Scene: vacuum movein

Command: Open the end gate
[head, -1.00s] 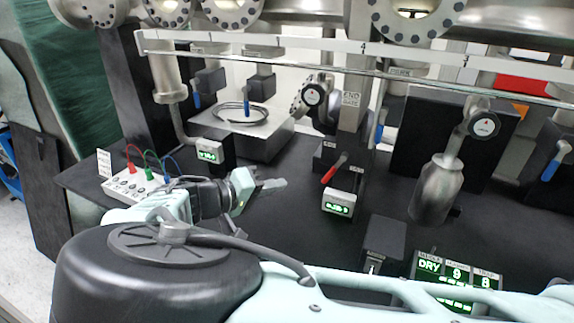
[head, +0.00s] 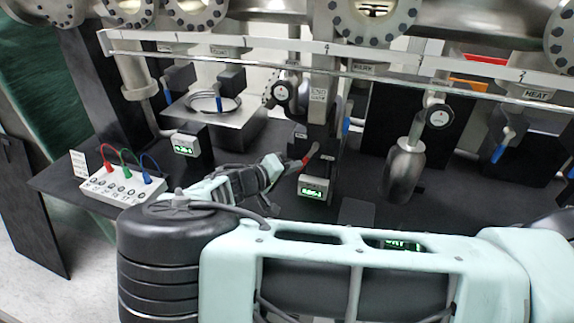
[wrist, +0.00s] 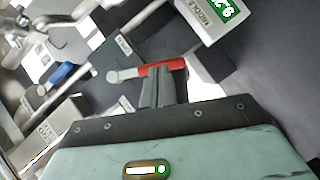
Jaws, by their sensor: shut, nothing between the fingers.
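The end gate's post (head: 319,97) carries an "END GATE" label in the head view. A lever with a red handle (head: 309,156) sits low in front of it, above a box with a green display (head: 314,187). My gripper (head: 292,164) is shut and empty, with its tips at the left of the red handle. In the wrist view, the closed fingers (wrist: 164,78) reach up to the red handle (wrist: 163,67), which lies across their tips. I cannot tell whether they touch it.
A blue-handled valve (wrist: 62,74) is at the left of the wrist view. A metal canister (head: 405,173) hangs right of the lever. A white box with coloured plugs (head: 122,186) stands at the left on the dark bench.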

